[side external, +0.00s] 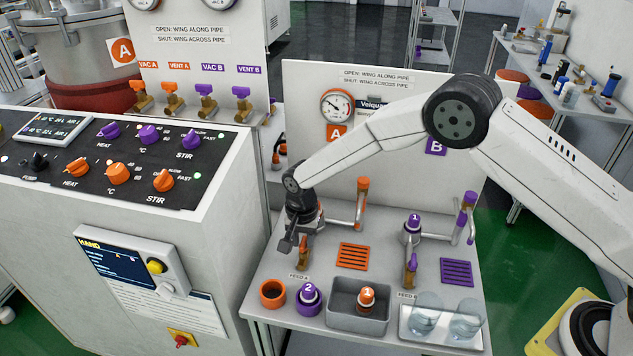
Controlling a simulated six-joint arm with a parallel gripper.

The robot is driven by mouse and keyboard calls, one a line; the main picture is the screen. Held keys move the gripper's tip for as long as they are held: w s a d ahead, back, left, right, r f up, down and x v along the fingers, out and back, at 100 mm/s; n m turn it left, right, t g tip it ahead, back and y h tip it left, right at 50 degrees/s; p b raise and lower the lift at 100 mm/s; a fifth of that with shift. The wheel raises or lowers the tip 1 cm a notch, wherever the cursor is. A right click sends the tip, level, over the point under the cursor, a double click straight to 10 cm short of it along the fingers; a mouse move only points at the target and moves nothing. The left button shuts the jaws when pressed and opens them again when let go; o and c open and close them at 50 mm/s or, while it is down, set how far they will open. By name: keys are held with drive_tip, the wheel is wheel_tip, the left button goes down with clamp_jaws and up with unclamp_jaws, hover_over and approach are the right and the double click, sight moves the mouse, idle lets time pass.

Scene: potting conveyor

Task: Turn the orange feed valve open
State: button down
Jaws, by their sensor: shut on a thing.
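The orange feed valve (303,256) stands on the bench behind the label reading FEED A. Its lower body shows as a brass-orange upright. My gripper (293,242) points down at the top of this valve and is shut on its wing. The fingers cover most of the wing, so I cannot tell whether it lies along or across the pipe. A grey pipe with an orange upright end (362,195) runs behind the gripper.
A purple feed valve (410,270) stands to the right. In front are an orange cup (272,293), a purple-capped bottle (308,298), a grey bin (345,318) holding an orange-capped bottle, and a tray (440,339) with glass beakers. A control cabinet (200,245) stands close on the left.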

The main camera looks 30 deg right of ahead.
sight(304, 241)
idle(0.3)
drive_tip(key=c, duration=0.7)
unclamp_jaws()
drive_tip(key=shift+o, duration=0.2)
drive_tip(key=shift+r, duration=0.1)
drive_tip(key=shift+r, duration=3.85)
